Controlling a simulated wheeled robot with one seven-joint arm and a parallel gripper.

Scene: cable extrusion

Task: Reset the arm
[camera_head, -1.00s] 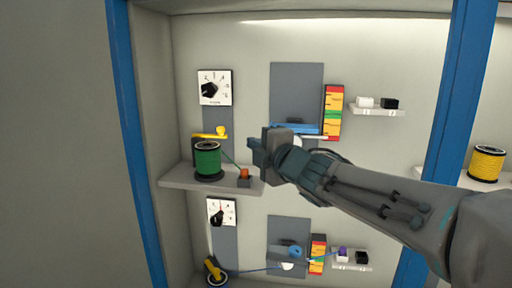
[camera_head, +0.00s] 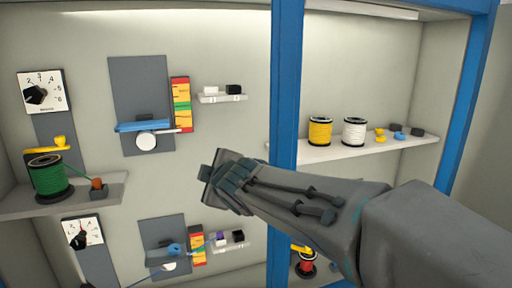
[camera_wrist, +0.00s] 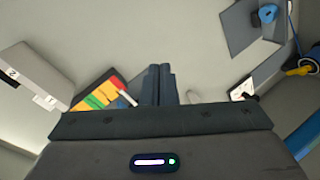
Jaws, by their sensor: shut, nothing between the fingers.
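My gripper (camera_head: 211,172) is in the middle of the head view, in front of the cabinet's back wall and left of the blue post. In the wrist view its fingers (camera_wrist: 158,84) lie side by side, shut with nothing between them. My arm reaches in from the lower right. The fingers look apart from the wall and the shelves, though the exact gap cannot be told.
A green spool (camera_head: 50,177) stands on the left shelf (camera_head: 60,200). A blue post (camera_head: 286,80) stands right of my gripper. Yellow (camera_head: 320,131) and white (camera_head: 354,132) spools stand on the right shelf (camera_head: 390,149). Dials and coloured strips are on the wall.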

